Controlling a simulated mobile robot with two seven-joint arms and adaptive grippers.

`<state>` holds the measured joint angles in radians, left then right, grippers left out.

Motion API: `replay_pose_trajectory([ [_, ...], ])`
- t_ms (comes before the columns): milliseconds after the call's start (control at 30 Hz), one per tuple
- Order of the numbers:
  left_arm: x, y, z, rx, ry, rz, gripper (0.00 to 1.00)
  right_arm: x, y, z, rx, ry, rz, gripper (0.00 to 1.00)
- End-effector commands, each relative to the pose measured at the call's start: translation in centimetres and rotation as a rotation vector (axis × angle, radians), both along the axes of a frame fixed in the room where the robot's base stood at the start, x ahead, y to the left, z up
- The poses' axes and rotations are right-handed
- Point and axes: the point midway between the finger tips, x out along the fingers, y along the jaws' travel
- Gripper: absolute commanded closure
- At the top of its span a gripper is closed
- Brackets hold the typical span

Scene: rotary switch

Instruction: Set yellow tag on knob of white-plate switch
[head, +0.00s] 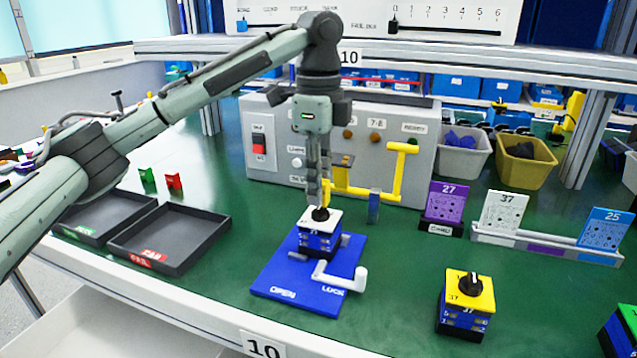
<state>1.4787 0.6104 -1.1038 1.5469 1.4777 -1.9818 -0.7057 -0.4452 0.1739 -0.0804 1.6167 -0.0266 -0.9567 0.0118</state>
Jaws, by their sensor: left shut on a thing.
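The white-plate switch (320,237) is a blue block with a white top and a black knob (320,214). It sits upright on the blue OPEN/LOCK fixture (270,273). My left gripper (318,199) points straight down above the knob and is shut on the yellow tag (326,191). The tag shows as a small yellow strip at the fingertips, right over the knob. The fingers partly hide it, and I cannot tell whether it touches the knob. My right gripper is not in view.
The fixture's white lever (340,279) is in front of the switch. A yellow-plate switch (467,298) stands at front right. Behind are a grey control box (265,180) and a yellow toggle clamp (397,170). Black trays (170,238) are left; purple, white and blue cards stand right.

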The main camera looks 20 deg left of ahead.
Motion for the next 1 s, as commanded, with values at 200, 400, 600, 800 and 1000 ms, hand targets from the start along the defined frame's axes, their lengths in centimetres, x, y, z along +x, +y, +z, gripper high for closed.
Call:
replay_pose_trajectory([
  [200, 0.0, 0.0, -0.5, 0.000, 0.001, 0.000, 0.97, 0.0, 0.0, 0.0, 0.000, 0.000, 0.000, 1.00],
  [400, 0.0, 0.0, -1.0, -0.001, 0.000, 0.000, 0.97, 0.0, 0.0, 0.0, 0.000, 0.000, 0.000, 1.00],
  [600, 0.0, 0.0, -1.5, 0.000, 0.000, 0.000, 0.97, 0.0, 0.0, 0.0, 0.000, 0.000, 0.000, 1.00],
  [800, 0.0, 0.0, -1.8, 0.000, 0.000, 0.000, 0.74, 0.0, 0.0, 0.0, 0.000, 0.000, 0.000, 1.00],
  [1000, 0.0, 0.0, -1.8, 0.000, 0.000, 0.000, 0.57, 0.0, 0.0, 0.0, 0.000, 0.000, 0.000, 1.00],
])
